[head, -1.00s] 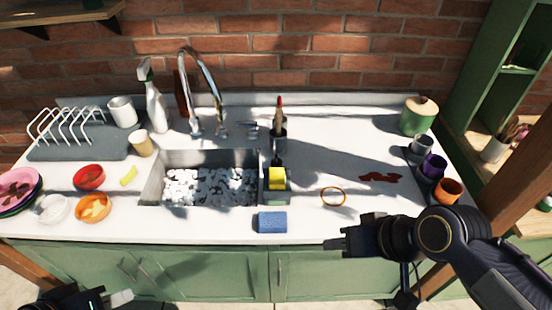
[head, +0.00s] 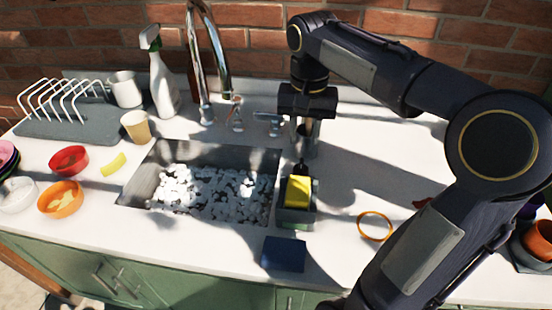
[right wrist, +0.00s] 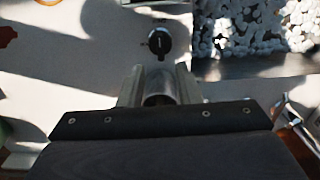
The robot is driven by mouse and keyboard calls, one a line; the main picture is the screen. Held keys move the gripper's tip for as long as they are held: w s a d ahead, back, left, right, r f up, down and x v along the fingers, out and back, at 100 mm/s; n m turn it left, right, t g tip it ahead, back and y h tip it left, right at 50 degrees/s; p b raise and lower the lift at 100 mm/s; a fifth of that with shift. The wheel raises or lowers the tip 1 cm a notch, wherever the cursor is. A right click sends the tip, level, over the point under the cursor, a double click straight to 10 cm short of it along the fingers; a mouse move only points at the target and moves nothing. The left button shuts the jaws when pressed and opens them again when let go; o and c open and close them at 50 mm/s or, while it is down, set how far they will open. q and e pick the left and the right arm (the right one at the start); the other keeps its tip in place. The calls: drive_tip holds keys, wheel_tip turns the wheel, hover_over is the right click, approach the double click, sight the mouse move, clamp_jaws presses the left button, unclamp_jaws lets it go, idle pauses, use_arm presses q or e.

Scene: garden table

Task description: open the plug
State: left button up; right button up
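A round black knob (right wrist: 159,42) with a pale mark, which may be the plug control, is on the counter beside the sink. In the head view it is a small dark shape (head: 301,169) behind the sponge holder. The sink (head: 262,160) is filled with white foam-like lumps. My right gripper (head: 308,135) points down behind the knob, at the metal utensil cup. In the right wrist view its fingers (right wrist: 159,84) stand apart on either side of a grey metal cylinder; I cannot tell if they touch it. My left gripper is out of view.
The tall tap (head: 213,60) and its handle (head: 268,118) stand left of my right gripper. A sponge holder (head: 296,216) with a yellow sponge is in front. A blue sponge (head: 284,254), an orange ring (head: 375,226) and bowls (head: 61,199) lie on the counter.

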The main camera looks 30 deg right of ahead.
sight(301, 163)
drive_tip(key=shift+w+f, duration=0.15)
drive_tip(key=shift+f, duration=0.2)
wheel_tip(301, 163, down, 7)
drive_tip(key=shift+r+b, duration=0.1)
drive_tip(key=shift+b, duration=0.4)
clamp_jaws()
